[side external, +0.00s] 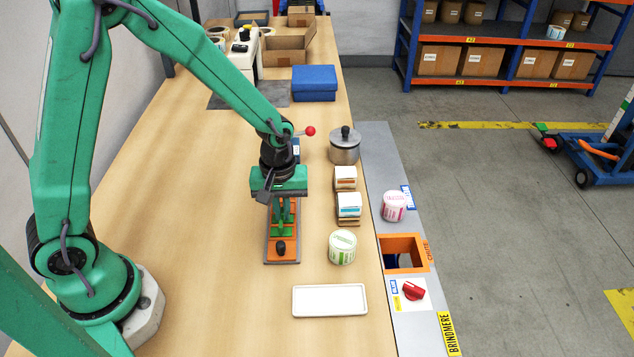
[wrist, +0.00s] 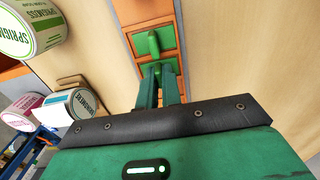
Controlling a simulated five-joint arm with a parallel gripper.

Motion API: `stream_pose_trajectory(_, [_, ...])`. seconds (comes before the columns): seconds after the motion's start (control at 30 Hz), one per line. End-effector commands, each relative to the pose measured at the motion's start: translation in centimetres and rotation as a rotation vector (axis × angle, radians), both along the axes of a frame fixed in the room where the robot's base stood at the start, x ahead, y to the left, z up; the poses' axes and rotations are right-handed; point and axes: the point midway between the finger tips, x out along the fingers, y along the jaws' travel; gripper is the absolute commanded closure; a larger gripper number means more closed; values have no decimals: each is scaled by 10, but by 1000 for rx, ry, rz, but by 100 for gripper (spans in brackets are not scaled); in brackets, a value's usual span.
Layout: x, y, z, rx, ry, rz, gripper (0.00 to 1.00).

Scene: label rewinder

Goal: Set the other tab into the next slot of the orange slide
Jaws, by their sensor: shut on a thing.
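The orange slide (side external: 271,250) lies in a grey-edged track on the table, with a black knob at its near end. It also runs up the top middle of the wrist view (wrist: 165,18), divided into slots. My gripper (side external: 283,226) is over the slide, pointing down. In the wrist view my gripper (wrist: 158,76) is shut on a green tab, mostly hidden between the fingers. Another green tab (wrist: 153,43) stands in the slot just beyond the fingers. Whether the held tab's foot is seated in a slot is hidden.
A white tray (side external: 330,300) lies in front. An orange-framed chute (side external: 404,239) and pink-labelled roll (side external: 394,206) are on the grey strip. The table left of the slide is clear.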

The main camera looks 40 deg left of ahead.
Motion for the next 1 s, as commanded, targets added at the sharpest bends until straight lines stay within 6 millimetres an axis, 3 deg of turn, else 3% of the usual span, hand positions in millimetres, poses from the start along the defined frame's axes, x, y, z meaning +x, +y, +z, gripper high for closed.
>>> stream_pose_trajectory(0.27, [0, 0, -1, 0, 0, 0, 100])
stream_pose_trajectory(0.3, [0, 0, -1, 0, 0, 0, 88])
stream_pose_trajectory(0.4, [0, 0, -1, 0, 0, 0, 68])
stream_pose_trajectory(0.77, [0, 0, 2, 0, -1, 0, 68])
stream_pose_trajectory(1.0, [1, 0, 17, -1, -4, 0, 68])
